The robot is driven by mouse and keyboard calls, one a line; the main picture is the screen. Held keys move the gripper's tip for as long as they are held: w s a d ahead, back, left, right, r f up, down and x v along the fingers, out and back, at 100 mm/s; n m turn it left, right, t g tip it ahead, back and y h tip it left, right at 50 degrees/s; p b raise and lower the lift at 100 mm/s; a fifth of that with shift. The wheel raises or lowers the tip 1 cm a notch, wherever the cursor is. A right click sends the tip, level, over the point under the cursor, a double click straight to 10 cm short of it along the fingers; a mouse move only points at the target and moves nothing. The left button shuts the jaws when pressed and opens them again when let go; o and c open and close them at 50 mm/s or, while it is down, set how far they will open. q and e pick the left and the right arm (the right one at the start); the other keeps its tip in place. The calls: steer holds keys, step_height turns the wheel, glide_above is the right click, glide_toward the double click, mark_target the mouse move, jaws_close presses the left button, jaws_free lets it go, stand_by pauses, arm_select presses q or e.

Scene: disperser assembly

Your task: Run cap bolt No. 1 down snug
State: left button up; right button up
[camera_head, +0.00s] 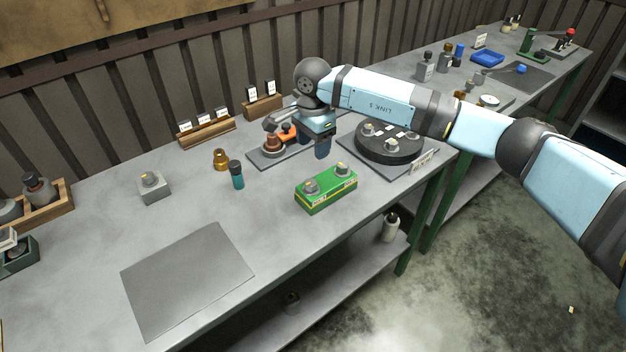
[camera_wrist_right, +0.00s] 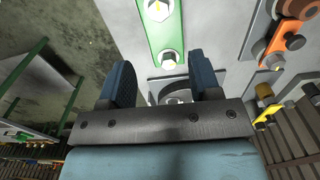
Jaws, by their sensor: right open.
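A green block (camera_head: 326,194) with labels on its side carries two hex bolts, a left one (camera_head: 311,186) and a right one (camera_head: 341,170). I cannot read which bolt is No. 1. My right gripper (camera_head: 322,148) points down over the bench just behind the green block, apart from it. In the right wrist view its two blue fingers (camera_wrist_right: 163,78) are spread with nothing held between them. There the green block (camera_wrist_right: 180,35) shows beyond the fingers with its bolt heads, one (camera_wrist_right: 169,60) nearer the fingers. My left gripper is out of view.
A black round disc (camera_head: 388,150) with several bolts stands right of the gripper. An orange tool (camera_head: 288,133) and a copper-coloured part sit on a dark plate at left. A teal-bodied bottle (camera_head: 237,178) and a grey block (camera_head: 153,189) stand further left. The front-left mat (camera_head: 188,280) is bare.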

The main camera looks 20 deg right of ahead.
mark_target(313, 182)
step_height(313, 182, down, 12)
steer(key=shift+p, duration=0.6)
steer(key=c, duration=0.9)
